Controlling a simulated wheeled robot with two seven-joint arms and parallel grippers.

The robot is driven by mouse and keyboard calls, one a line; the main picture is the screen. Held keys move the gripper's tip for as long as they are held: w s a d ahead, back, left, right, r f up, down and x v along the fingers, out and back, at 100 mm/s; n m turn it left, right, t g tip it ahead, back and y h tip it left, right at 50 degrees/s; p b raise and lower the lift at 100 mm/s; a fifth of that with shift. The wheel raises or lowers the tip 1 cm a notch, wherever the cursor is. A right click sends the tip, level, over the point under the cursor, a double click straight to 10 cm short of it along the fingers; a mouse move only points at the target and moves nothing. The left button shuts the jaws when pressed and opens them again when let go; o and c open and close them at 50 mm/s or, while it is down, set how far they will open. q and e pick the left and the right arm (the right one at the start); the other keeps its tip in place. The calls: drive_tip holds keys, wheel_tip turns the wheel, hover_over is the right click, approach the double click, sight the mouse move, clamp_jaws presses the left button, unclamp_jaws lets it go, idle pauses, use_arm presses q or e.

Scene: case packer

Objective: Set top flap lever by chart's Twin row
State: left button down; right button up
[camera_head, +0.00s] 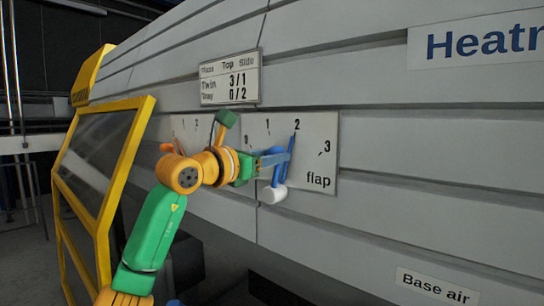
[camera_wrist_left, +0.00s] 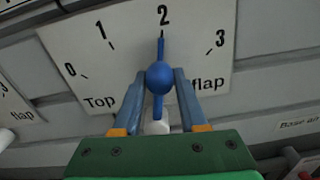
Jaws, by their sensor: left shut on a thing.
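The top flap lever (camera_head: 293,146) is blue, on a white dial plate (camera_head: 325,150) marked 0 to 3. Its pointer is at 2, which also shows clearly in the wrist view, where the lever (camera_wrist_left: 161,50) has a round blue knob. My left gripper (camera_head: 277,160) is shut on the lever, with a finger on each side of the knob in the wrist view. The chart (camera_head: 230,78) above the dial has columns Top and Side. Its Twin row reads 3/1 and the row below reads 0/2. My right gripper is not in view.
A second dial plate (camera_head: 181,127) lies left of the lever's plate, partly hidden by my left arm. A yellow-framed door (camera_head: 146,125) stands at the left. A "Base air" label (camera_head: 437,287) is at lower right.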

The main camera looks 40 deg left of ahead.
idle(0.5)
use_arm(q)
drive_tip(key=shift+s+d+f+m+b, duration=0.15)
drive_tip(key=shift+d+f+m, duration=0.3)
drive_tip(key=shift+d+m, duration=0.5)
drive_tip(key=shift+w+d+f+m+b, duration=0.1)
drive_tip(key=shift+d+f+m+b, duration=0.35)
drive_tip(key=shift+m, duration=0.65)
drive_tip(key=shift+s+d+f+m+b, duration=0.1)
drive_tip(key=shift+d+f+m, duration=0.4)
drive_tip(key=shift+d+m, duration=0.5)
drive_tip(key=c, duration=0.6)
unclamp_jaws()
drive_tip(key=shift+o, duration=0.8)
